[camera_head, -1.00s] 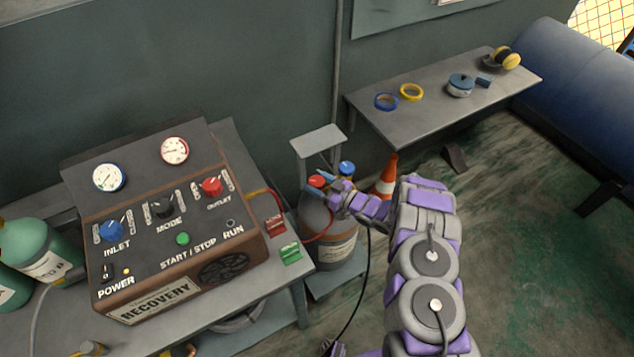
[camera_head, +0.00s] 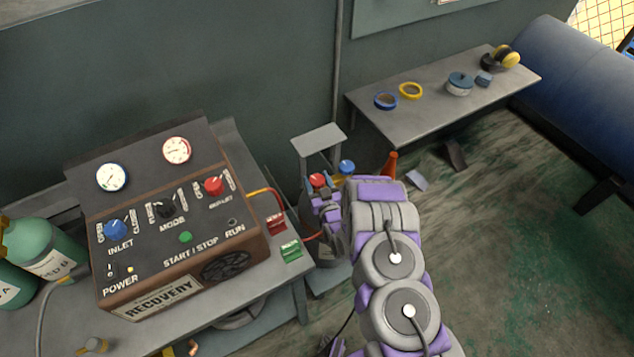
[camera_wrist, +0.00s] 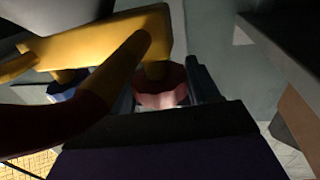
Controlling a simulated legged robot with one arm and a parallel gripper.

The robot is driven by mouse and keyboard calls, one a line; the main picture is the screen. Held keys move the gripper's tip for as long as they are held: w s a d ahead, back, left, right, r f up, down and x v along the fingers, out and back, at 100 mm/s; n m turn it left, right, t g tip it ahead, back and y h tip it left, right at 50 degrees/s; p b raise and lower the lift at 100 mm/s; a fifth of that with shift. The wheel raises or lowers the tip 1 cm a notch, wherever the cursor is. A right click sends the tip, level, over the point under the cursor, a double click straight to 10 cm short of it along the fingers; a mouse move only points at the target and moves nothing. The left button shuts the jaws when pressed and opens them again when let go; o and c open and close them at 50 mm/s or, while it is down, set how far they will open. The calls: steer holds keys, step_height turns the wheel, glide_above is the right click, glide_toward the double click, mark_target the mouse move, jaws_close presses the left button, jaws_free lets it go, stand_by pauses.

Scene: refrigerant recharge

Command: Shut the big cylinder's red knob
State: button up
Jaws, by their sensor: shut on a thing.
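The big cylinder (camera_head: 326,253) stands right of the recovery machine's bench, mostly hidden behind my arm. Its red knob (camera_head: 317,180) shows at the top left, with a blue knob (camera_head: 347,167) to the right of it. My gripper (camera_head: 321,196) is at the red knob, its fingers partly hidden in the head view. In the wrist view the red knob (camera_wrist: 160,88) sits between the two fingers, and my gripper (camera_wrist: 165,84) is shut on it. A yellow valve fitting (camera_wrist: 100,42) is close by, and the blue knob (camera_wrist: 66,88) is partly hidden.
The recovery machine (camera_head: 165,225) stands on the bench at left. A red hose (camera_head: 270,195) runs from it toward the cylinder. An orange cone (camera_head: 391,163) stands behind my arm. The floor at right is mostly clear.

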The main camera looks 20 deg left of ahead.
steer(key=shift+a+m+t+h+b, duration=0.1)
steer(key=shift+m+t+h+b, duration=0.55)
steer(key=shift+h, duration=0.25)
steer(key=o, duration=1)
steer(key=shift+c, duration=0.2)
steer(key=p+v, duration=0.2)
steer(key=v, duration=0.4)
steer(key=shift+s+d+f, duration=0.2)
steer(key=shift+s+d, duration=0.15)
steer(key=shift+s, duration=0.2)
steer(key=p, duration=0.3)
glide_toward(318, 188)
steer(key=v, duration=0.4)
steer(key=shift+s+d, duration=0.15)
steer(key=shift+s, duration=0.15)
